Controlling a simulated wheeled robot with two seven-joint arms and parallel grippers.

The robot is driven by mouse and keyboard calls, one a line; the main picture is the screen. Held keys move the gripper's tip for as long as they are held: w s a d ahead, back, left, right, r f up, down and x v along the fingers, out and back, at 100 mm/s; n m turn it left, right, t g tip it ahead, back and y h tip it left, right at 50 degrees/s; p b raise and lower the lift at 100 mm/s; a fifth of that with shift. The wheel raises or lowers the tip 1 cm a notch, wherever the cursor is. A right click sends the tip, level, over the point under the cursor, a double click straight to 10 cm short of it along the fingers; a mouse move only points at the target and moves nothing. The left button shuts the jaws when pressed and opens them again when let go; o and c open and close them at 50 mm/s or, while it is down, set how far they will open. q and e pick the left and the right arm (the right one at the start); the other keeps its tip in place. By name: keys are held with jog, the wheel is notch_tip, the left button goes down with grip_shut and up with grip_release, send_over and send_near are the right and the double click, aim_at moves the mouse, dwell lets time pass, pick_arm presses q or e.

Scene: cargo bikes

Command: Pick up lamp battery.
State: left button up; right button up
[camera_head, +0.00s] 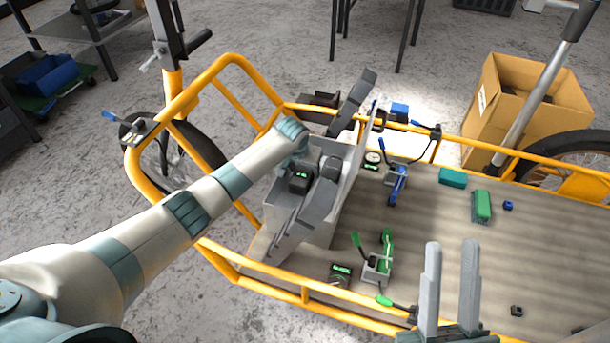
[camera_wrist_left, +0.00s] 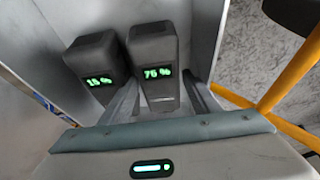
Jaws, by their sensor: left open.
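Two dark grey batteries stand side by side in a grey bin (camera_head: 275,218), with green displays. In the left wrist view one battery (camera_wrist_left: 95,58) reads 15 % and the other battery (camera_wrist_left: 154,50) reads 76 %. My left gripper (camera_wrist_left: 163,84) is open, with its fingers reaching along either side of the 76 % battery. I cannot tell whether they touch it. In the head view my left arm reaches over the bin and partly hides it; its fingers are hard to make out. My right gripper (camera_head: 451,245) is open and empty over the cargo bed.
The bin stands at the left end of the cargo bed (camera_head: 440,220), inside yellow rails (camera_head: 230,85). A cardboard box (camera_head: 500,105) stands behind.

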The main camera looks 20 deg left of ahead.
aim_at(304, 169)
dwell(0.3)
pick_arm(q)
jog(key=c, duration=0.9)
jog(key=shift+r, duration=0.1)
